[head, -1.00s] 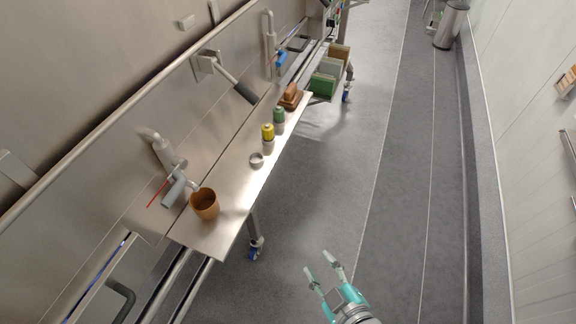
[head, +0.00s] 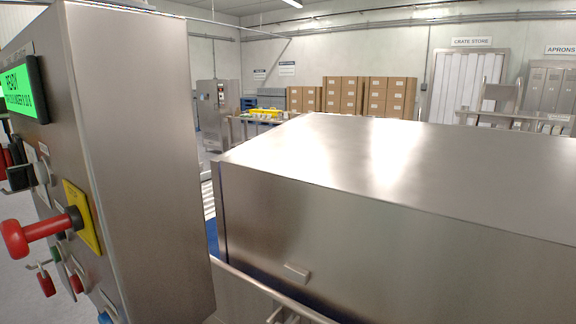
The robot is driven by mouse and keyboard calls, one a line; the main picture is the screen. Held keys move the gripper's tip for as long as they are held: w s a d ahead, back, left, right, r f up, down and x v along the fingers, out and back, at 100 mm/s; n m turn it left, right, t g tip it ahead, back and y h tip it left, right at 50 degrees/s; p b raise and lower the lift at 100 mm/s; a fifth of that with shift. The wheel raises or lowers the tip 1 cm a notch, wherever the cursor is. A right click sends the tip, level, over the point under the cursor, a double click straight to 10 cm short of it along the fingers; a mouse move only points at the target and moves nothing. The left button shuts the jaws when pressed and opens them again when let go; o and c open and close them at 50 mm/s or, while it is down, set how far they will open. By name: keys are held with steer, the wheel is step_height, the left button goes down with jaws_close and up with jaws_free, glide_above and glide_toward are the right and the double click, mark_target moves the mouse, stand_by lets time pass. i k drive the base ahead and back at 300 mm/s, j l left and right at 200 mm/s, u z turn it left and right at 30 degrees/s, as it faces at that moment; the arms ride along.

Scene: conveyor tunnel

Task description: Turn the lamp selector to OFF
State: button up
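A steel control cabinet (head: 145,150) fills the left side of the head view, seen steeply from the side. Its face carries a lit green screen (head: 18,90) with the word READY. A large red knob (head: 38,232) stands out from a yellow plate (head: 82,217). My gripper is not in view.
A long steel housing (head: 370,215) fills the right and middle, with a small handle (head: 297,272) and a rail (head: 270,300) along its lower side. Behind are stacked cardboard boxes (head: 345,97), another steel cabinet (head: 220,110) and a white door (head: 468,80) under a CRATE STORE sign.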

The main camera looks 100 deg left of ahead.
mark_target(20, 178)
steer(key=j+u, duration=0.25)
steer(key=u, duration=0.25)
steer(key=i+l+u, duration=0.15)
steer(key=u, duration=0.35)
steer(key=l+u, duration=0.45)
steer(key=i+l+u, duration=0.1)
steer(key=l+u, duration=0.25)
steer(key=u, duration=0.15)
steer(key=j+u, duration=0.1)
steer(key=u, duration=0.2)
steer(key=i+j+u, duration=0.1)
steer(key=j+u, duration=0.25)
steer(key=i+j+u, duration=0.15)
steer(key=j+u, duration=0.25)
steer(key=j, duration=0.1)
